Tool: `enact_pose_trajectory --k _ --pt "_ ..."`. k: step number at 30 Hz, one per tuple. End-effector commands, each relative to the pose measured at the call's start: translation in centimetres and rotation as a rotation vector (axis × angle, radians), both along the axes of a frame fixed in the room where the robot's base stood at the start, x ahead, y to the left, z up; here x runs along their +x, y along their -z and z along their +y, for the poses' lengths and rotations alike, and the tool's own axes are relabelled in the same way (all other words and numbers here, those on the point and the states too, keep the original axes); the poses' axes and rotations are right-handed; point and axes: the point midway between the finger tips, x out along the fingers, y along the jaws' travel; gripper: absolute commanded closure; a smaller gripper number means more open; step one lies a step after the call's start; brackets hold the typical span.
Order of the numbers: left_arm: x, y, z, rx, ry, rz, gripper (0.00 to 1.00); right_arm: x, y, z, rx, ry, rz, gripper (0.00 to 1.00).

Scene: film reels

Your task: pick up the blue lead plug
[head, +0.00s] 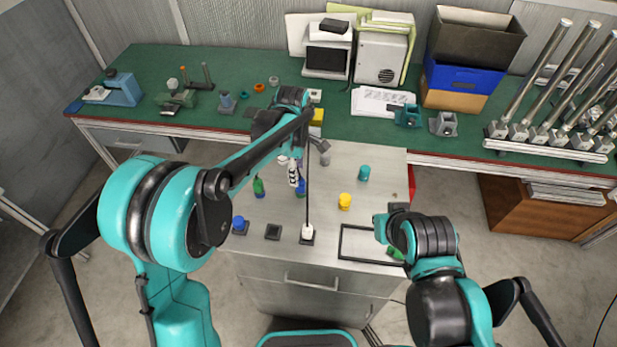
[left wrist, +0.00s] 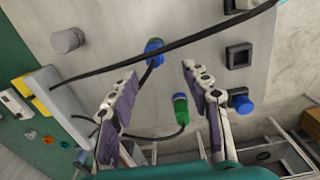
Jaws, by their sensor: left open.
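The blue lead plug (left wrist: 154,47), a blue body with a green end and a dark lead, lies on the grey cabinet top. It also shows in the head view (head: 301,188), partly covered by my left gripper (head: 294,172). In the left wrist view my left gripper (left wrist: 159,70) is open and empty. Its fingers lie either side of the blue plug's line, with the plug nearer the left fingertip; I cannot tell whether they touch. A green plug (left wrist: 181,108) with a blue end lies nearer the wrist. My right gripper (head: 385,228) is over the right of the cabinet top; its fingers are unclear.
A blue plug (left wrist: 240,103) sits in a dark socket, beside an empty socket (left wrist: 239,56). A white plug (head: 307,232) stands in another socket. A long dark lead crosses above the fingers. A yellow piece (head: 345,201), a teal piece (head: 363,172) and a black-rimmed tray (head: 341,243) lie right.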

Motion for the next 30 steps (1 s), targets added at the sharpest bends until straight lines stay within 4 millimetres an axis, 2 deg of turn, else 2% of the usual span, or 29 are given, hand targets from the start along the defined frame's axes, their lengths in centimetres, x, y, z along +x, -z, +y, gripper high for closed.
enact_pose_trajectory --k 4,14,22,30 --pt "0.5 1.0 -0.9 0.006 -0.05 0.021 0.52 0.0 -0.2 0.0 0.0 0.0 0.0 1.0" --pt "0.6 4.3 -0.8 0.007 -0.056 0.023 0.52 0.0 0.6 0.0 0.0 0.0 0.0 1.0" --pt "0.8 8.2 -0.8 0.007 -0.055 0.022 0.52 0.0 1.6 0.0 0.0 0.0 0.0 1.0" --pt "0.7 8.7 -0.8 0.007 -0.055 0.022 0.52 0.0 1.6 0.0 0.0 0.0 0.0 1.0"
